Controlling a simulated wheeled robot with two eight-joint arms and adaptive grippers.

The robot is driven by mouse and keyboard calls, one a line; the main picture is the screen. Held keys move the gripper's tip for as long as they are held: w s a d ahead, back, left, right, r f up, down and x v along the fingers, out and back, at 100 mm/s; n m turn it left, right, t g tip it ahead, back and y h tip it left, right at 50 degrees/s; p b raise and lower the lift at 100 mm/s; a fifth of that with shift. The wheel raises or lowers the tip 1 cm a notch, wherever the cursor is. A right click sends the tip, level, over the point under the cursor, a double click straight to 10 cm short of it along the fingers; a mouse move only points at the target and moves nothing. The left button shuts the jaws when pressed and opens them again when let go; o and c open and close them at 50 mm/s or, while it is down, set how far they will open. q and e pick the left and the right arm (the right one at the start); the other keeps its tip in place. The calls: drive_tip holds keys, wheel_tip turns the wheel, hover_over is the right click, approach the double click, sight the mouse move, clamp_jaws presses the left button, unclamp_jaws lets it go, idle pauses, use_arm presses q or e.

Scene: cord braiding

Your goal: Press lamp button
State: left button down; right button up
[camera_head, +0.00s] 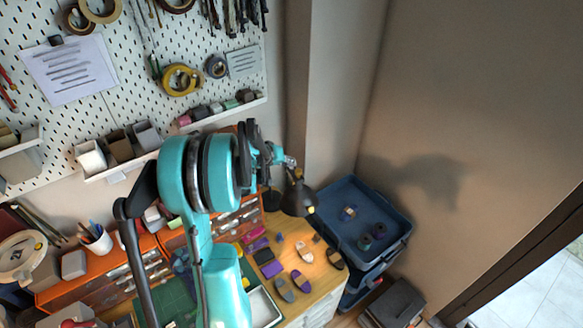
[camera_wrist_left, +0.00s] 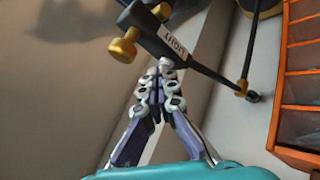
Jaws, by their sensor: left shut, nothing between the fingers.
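The black desk lamp (camera_head: 299,201) stands at the back corner of the workbench, its shade lit and casting warm light on the bench top. My left gripper (camera_head: 287,160) is just above the shade, with my teal arm hiding much of the lamp. No separate button can be made out. My right gripper is not in view.
A blue bin (camera_head: 400,222) with spools stands right of the workbench (camera_head: 322,268), which holds several small sandal-like pieces. Orange drawer units (camera_head: 90,280) stand at the back under a pegboard (camera_head: 120,108). The right wall is bare.

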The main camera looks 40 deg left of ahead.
sight(290, 168)
use_arm(q)
drive_tip(key=shift+r, duration=0.1)
drive_tip(key=shift+r+p, duration=0.45)
drive_tip(key=shift+r, duration=0.3)
drive_tip(key=shift+r+p, duration=1.6)
drive_tip(key=shift+r, duration=0.9)
drive_tip(key=s+d+f+m+g+b, duration=0.1)
drive_tip(key=s+d+f+b, duration=0.2)
drive_tip(key=d+b, duration=0.35)
drive_tip(key=s+d+f+m+b, duration=0.2)
drive_tip(key=d+f+b, duration=0.25)
drive_tip(key=d, duration=0.35)
drive_tip(key=s+d+f+m+g+b, duration=0.1)
drive_tip(key=s+d+f+b, duration=0.15)
drive_tip(key=d+b, duration=0.4)
drive_tip(key=s+d+f+m+b, duration=0.4)
drive_tip(key=s+d+f+b, duration=0.5)
drive_tip(key=s+f+b, duration=0.2)
wheel_tip(290, 168, down, 3)
drive_tip(key=s, duration=0.2)
drive_tip(key=shift+s+d+y, duration=0.3)
drive_tip(key=shift+s+y, duration=0.05)
drive_tip(key=shift+y, duration=0.05)
